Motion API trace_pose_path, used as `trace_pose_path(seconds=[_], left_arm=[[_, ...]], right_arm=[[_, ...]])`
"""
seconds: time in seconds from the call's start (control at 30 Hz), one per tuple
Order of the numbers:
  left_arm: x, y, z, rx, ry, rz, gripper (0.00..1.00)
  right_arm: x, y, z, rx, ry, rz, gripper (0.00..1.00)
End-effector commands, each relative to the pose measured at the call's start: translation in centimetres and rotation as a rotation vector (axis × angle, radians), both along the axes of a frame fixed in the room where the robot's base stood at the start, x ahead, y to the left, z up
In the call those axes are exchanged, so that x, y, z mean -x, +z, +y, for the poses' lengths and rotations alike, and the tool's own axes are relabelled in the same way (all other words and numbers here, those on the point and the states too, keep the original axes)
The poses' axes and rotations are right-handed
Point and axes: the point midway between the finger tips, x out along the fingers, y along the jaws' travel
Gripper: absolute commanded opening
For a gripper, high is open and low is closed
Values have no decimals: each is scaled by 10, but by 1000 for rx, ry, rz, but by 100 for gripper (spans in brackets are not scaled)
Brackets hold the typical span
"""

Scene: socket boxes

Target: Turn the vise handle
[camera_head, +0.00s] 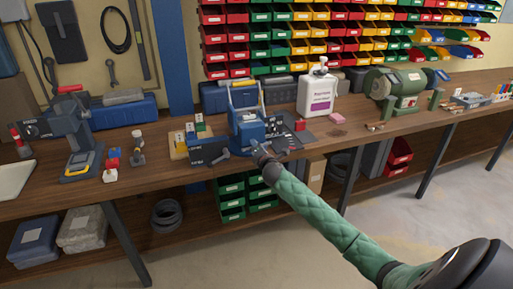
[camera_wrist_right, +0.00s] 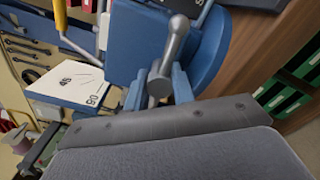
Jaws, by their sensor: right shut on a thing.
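The blue vise (camera_head: 247,128) stands at the front edge of the wooden bench, near the middle of the head view. It also fills the upper part of the right wrist view (camera_wrist_right: 205,50). The vise handle (camera_wrist_right: 172,50) is a grey metal bar with a rounded end. My right gripper (camera_head: 261,153) reaches the front of the vise from below right. In the wrist view its fingers (camera_wrist_right: 157,90) are shut on the handle near its thick grey hub. The gripper covers most of the handle in the head view. My left gripper is not in view.
A white jug (camera_head: 316,95) and a green bench grinder (camera_head: 396,88) stand right of the vise. A drill-press-like tool (camera_head: 75,135) and small bottles stand left. Coloured bins (camera_head: 290,30) line the wall behind. Green drawers (camera_head: 232,200) sit below the bench.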

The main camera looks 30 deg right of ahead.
Motion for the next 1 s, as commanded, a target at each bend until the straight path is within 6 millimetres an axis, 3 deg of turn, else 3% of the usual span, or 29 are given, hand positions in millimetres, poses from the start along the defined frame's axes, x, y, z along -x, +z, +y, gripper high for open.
trace_pose_path(seconds=[1.0], left_arm=[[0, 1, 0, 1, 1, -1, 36]], right_arm=[[1, -3, 1, -35, 0, -5, 2]])
